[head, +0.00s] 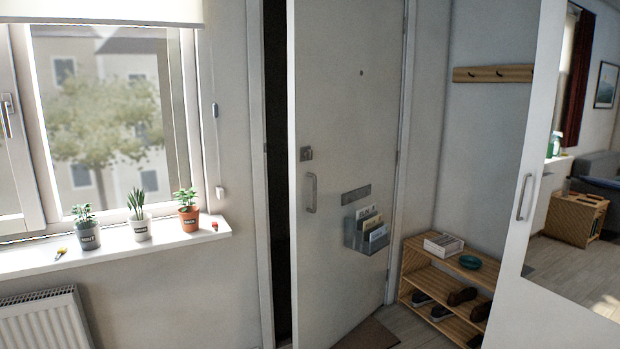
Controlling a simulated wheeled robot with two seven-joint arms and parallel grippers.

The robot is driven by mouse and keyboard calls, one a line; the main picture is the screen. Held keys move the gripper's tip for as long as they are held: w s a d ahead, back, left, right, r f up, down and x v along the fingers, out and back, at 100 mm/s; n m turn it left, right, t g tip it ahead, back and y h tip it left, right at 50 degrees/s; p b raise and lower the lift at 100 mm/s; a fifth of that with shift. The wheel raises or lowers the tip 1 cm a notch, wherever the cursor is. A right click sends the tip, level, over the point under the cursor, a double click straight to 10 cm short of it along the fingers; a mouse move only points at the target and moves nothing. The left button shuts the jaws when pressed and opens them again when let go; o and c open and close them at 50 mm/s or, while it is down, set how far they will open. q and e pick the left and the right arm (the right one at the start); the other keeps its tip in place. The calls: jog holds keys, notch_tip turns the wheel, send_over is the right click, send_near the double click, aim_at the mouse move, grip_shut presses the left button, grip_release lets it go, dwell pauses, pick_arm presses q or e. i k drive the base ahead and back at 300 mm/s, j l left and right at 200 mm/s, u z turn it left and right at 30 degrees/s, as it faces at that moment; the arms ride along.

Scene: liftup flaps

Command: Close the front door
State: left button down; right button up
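The front door (345,110) is a pale grey panel in the middle of the head view. It stands ajar, swung inward, with a dark gap (278,180) between its left edge and the white frame (257,130). Its hinges are on the right side. A vertical pull handle (311,193) and a lock (306,153) sit near its left edge. Neither of my grippers shows in this view.
A wooden shoe rack (450,285) with shoes stands right of the door, below a coat hook rail (492,74). A white mirrored panel (535,200) stands at the right. At left are a windowsill (110,250) with potted plants and a radiator (42,318).

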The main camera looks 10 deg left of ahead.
aim_at(345, 57)
jog(key=i+l, duration=0.2)
jog(key=i, duration=0.25)
jog(key=i+l+u, duration=0.1)
jog(key=i, duration=0.35)
jog(key=i+l, duration=0.3)
jog(key=i+l+u, duration=0.1)
jog(key=i+l, duration=0.15)
jog(key=i, duration=0.3)
